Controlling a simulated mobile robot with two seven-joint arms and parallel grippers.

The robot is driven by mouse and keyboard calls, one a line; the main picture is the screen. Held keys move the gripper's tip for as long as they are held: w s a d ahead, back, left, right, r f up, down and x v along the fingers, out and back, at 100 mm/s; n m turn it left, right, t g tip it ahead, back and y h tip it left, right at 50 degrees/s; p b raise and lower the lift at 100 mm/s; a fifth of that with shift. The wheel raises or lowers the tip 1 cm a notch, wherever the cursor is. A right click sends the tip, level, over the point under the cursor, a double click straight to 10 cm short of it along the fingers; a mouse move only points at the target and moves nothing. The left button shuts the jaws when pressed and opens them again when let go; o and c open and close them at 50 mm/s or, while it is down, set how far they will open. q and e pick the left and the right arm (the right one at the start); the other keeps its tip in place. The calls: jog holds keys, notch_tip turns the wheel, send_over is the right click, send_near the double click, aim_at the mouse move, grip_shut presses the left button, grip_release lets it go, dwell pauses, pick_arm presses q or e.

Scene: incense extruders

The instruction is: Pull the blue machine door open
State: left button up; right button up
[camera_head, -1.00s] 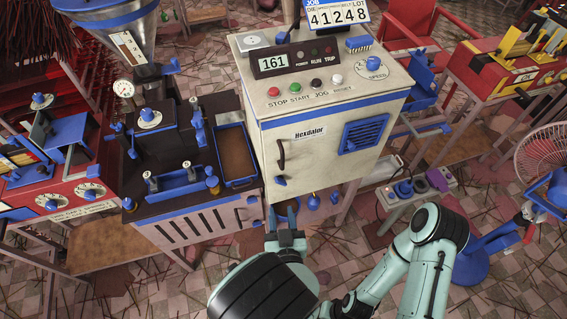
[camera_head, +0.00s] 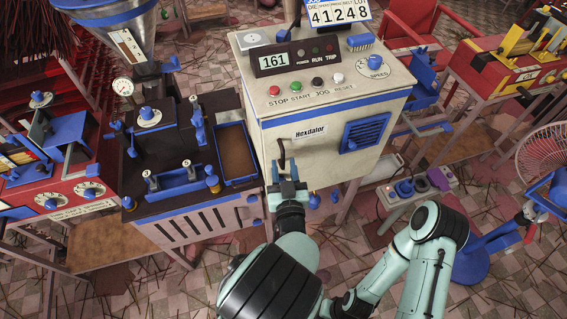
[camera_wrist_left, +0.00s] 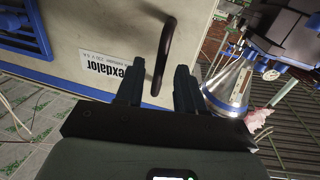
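The cream machine with blue bands and a "Hexdalor" label (camera_head: 311,131) stands in the middle of the head view. Its front door (camera_head: 325,155) looks closed, with a blue louvred vent (camera_head: 364,133) on the right. The dark curved door handle (camera_head: 282,150) is at the door's left side. My left gripper (camera_head: 284,168) is at the handle's lower end. In the left wrist view, the handle (camera_wrist_left: 167,45) runs down between the open fingers of the left gripper (camera_wrist_left: 158,76), without visible gripping. My right gripper is out of view.
A dark machine with blue trim (camera_head: 190,195) stands close on the left. A power box (camera_head: 405,190) with a blue plug lies at lower right, and a fan (camera_head: 545,160) stands at the far right.

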pick_arm(q)
jog(key=shift+w+a, duration=0.1)
jog(key=shift+w, duration=0.6)
grip_shut()
